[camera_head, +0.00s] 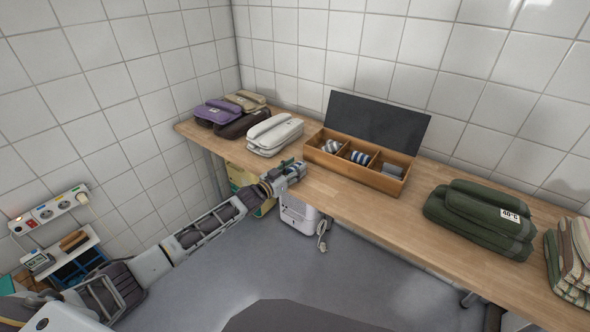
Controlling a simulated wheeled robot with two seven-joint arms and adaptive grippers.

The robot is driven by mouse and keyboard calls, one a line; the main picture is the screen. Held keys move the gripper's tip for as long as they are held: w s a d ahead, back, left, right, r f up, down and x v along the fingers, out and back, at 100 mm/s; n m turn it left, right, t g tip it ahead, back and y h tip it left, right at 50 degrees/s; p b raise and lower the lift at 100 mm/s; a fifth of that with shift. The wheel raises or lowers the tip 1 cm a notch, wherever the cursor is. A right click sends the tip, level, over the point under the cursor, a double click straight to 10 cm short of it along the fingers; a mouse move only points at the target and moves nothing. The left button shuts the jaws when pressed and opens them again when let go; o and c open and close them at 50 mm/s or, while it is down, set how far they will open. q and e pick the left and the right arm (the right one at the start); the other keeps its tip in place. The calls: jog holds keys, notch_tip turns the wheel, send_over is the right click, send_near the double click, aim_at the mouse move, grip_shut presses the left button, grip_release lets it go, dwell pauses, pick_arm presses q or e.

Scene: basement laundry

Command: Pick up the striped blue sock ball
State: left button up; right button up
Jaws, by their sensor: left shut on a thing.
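A wooden box (345,169) with several compartments and a raised dark lid (377,120) stands on the wooden counter. Blue-and-white striped sock balls (358,157) lie in its middle compartment. Paler grey striped ones (331,146) lie in the left compartment, and grey folded things (392,170) in the right one. My left gripper (293,169) is at the counter's front edge, left of the box and apart from it. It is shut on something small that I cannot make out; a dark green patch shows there. My right gripper is not in view.
Light grey folded cloth (274,134) lies behind my left gripper; purple folded cloth (216,112) is farther left. Dark green folded towels (480,217) and striped towels (572,258) lie right. The counter (340,190) in front of the box is bare. A white appliance (299,214) stands below.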

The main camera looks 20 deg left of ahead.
aim_at(295, 165)
pick_arm(q)
jog(key=shift+r, duration=0.7)
jog(key=shift+r+p, duration=1.15)
jog(key=shift+r, duration=3.05)
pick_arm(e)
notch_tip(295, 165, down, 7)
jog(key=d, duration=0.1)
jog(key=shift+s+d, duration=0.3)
pick_arm(q)
jog(key=shift+w+a+f+y, duration=0.1)
jog(key=shift+a+f+y, duration=0.2)
jog(key=shift+f, duration=0.3)
jog(key=s+d+r+n+y, duration=0.1)
jog(key=s+d+r, duration=0.8)
jog(key=d+r, duration=0.3)
jog(key=s+d+f, duration=0.3)
jog(key=s+f, duration=0.5)
jog(key=f, duration=0.2)
jog(key=shift+d+n+t+y, duration=0.25)
jog(key=shift+n+t+y, duration=0.05)
jog(key=shift+t+y, duration=0.1)
jog(key=shift+r, duration=0.15)
